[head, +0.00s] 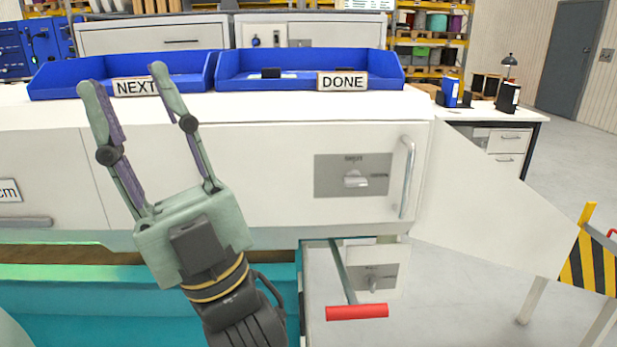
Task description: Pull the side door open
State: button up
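The white side door (260,185) is a flat panel on the front of the white machine. It has an upright metal bar handle (407,178) near its right edge and a grey plate with a small latch (355,180) left of the handle. The door looks shut, flush with the machine. My gripper (122,78) is at the left, pointing up, its two green fingers spread wide with nothing between them. It is left of the handle and apart from it in the picture. My gripper and wrist hide part of the door's left side.
Blue trays marked NEXT (60,82) and DONE (300,85) stand on the machine's top. Below the door are a red-handled lever (357,312) and a second latch plate (374,278). A yellow-black striped barrier (588,262) stands at right. Grey floor is open beyond it.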

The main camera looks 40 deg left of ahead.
aim_at(278, 175)
jog(key=u, duration=1)
jog(key=j+z, duration=0.4)
jog(key=k+j+z, duration=0.1)
jog(key=j+z, duration=0.3)
